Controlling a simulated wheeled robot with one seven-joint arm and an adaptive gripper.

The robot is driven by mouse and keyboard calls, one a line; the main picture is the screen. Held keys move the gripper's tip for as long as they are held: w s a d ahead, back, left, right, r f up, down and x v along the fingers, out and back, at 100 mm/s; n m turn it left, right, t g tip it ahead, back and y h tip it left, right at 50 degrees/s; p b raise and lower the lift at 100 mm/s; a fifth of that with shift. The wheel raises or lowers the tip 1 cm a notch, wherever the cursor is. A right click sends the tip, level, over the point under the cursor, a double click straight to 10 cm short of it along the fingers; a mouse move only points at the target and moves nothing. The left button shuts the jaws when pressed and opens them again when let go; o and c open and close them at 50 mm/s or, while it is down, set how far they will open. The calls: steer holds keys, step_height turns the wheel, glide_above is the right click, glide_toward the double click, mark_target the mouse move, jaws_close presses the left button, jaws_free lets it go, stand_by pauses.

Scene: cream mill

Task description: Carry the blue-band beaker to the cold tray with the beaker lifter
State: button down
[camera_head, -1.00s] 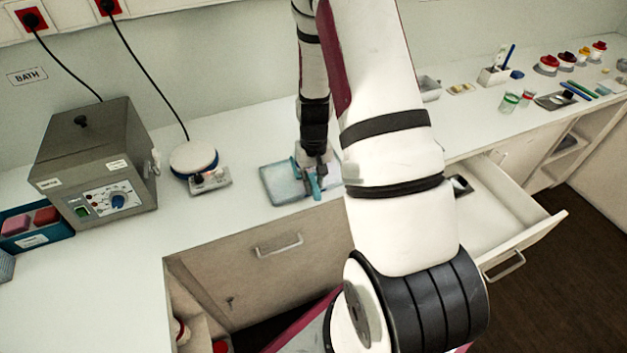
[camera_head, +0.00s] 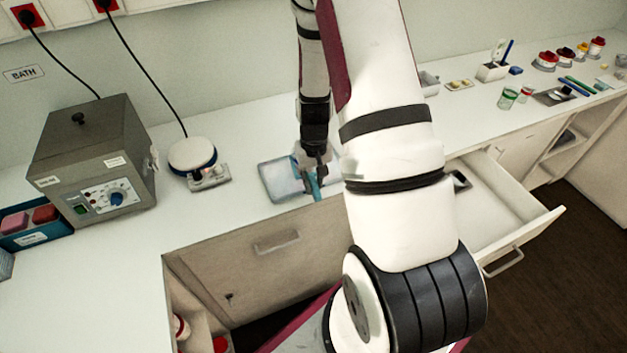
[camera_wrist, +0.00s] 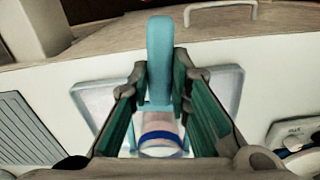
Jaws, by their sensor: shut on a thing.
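My gripper (camera_head: 315,163) is shut on the teal beaker lifter (camera_wrist: 160,50), which also shows in the head view (camera_head: 311,184). In the wrist view, the lifter's handle stands between my green-padded fingers (camera_wrist: 160,82). The blue-band beaker (camera_wrist: 160,147) is below the handle, at the lifter's lower end, partly hidden by the lifter and fingers. The pale blue cold tray (camera_head: 278,186) lies on the counter under my gripper; its rim shows on both sides in the wrist view (camera_wrist: 228,88). I cannot tell whether the beaker touches the tray.
A round white-topped plate (camera_head: 192,154) and the grey bath box (camera_head: 95,160) stand left of the tray. An open drawer (camera_head: 510,215) juts out at the right. Green and red beakers (camera_head: 508,98) stand farther right. The counter left of the tray's front is clear.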

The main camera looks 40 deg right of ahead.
steer(key=s+a, duration=0.3)
steer(key=s, duration=0.3)
steer(key=shift+s+a, duration=0.15)
steer(key=shift+s, duration=0.25)
stand_by(3.3)
step_height(320, 180, up, 7)
stand_by(1.1)
